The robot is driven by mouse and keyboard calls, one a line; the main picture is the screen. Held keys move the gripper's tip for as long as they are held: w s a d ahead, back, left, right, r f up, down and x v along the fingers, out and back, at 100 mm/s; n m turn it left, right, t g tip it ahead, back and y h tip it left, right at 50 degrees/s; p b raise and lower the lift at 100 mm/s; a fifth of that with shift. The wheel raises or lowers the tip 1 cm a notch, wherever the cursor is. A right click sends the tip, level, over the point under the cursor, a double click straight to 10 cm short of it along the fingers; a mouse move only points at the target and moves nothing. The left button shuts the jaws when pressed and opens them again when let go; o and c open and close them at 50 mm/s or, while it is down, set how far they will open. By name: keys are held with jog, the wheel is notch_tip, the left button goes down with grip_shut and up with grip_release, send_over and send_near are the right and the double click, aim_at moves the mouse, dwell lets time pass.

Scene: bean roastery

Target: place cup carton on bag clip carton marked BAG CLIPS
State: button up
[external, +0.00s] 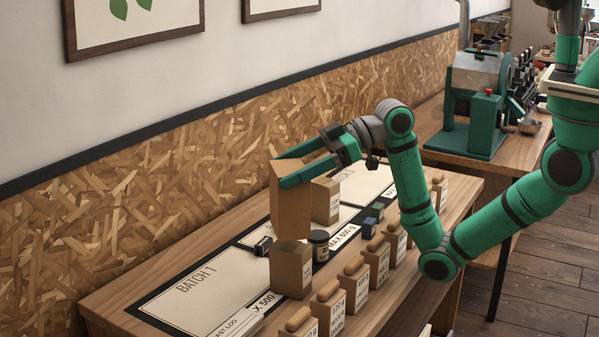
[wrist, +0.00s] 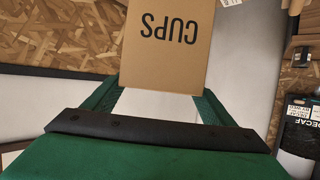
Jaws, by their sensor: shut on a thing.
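The cup carton (external: 290,208) is a tall brown box, tilted slightly in the external view. My gripper (external: 287,172) is shut on its upper part and holds it up over the counter. In the wrist view the cup carton (wrist: 168,50) shows the word CUPS upside down, between the fingers (wrist: 155,98). A smaller brown carton (external: 291,272) stands on the counter directly below the held carton in the picture; whether they touch is unclear. Another carton (external: 325,203) with a white label stands behind. I cannot read BAG CLIPS on either.
A dark jar (external: 319,246) and a small black block (external: 262,246) stand close to the lower carton. Several labelled bins (external: 353,285) line the counter's front edge. The BATCH 1 mat (external: 200,290) is largely clear. A green roasting machine (external: 475,105) stands farther back.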

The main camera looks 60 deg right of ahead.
aim_at(273, 192)
jog(key=shift+f, duration=1.95)
jog(key=o, duration=1.6)
jog(key=shift+c, duration=0.2)
jog(key=shift+s+d+r, duration=0.15)
jog(key=shift+d+r, duration=0.1)
jog(key=v, duration=1.1)
jog(key=shift+s, duration=0.2)
jog(key=shift+d+r, duration=0.1)
